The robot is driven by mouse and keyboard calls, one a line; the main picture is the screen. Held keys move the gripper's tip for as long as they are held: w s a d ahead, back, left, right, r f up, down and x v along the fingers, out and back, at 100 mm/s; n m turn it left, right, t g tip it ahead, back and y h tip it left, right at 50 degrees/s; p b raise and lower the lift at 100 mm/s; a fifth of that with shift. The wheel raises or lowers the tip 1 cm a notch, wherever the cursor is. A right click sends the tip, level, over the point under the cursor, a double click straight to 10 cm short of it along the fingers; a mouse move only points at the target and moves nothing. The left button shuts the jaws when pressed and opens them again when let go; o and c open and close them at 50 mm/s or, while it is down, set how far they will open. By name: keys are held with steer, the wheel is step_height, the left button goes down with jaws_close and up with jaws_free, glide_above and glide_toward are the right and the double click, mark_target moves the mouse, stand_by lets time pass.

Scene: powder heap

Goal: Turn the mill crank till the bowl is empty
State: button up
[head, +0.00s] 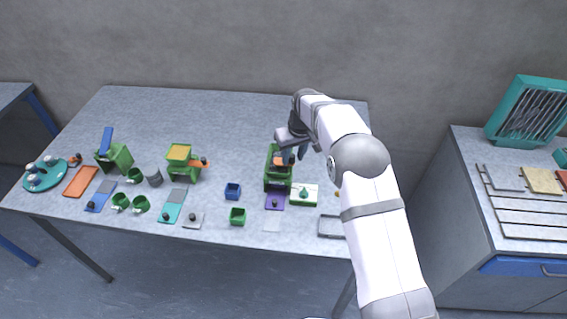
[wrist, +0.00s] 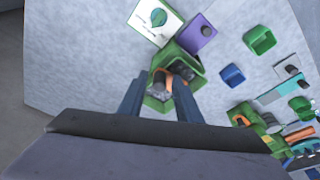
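The green mill (head: 278,182) stands right of the table's middle. It also shows in the wrist view (wrist: 190,62), below the camera. Its orange crank (wrist: 180,79) with a grey knob (wrist: 159,80) lies on top, between my two fingers. My gripper (wrist: 158,92) is open, with its fingers apart on either side of the crank; I see no clear contact. In the head view my gripper (head: 292,152) is over the mill's top and hides much of it. I cannot make out the mill's bowl or any powder in it.
A purple tray (head: 274,203) lies in front of the mill, and a white card with a green picture (head: 304,194) lies beside it. A blue cup (head: 232,190) and a green cup (head: 238,216) stand to the left. Another green device with an orange handle (head: 183,163) stands farther left.

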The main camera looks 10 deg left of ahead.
jaws_close()
steer(key=shift+s+a+b, duration=0.25)
steer(key=shift+s+b, duration=0.1)
steer(key=shift+s, duration=0.6)
steer(key=shift+s+a, duration=0.5)
steer(key=shift+s, duration=0.2)
steer(key=shift+a, duration=0.1)
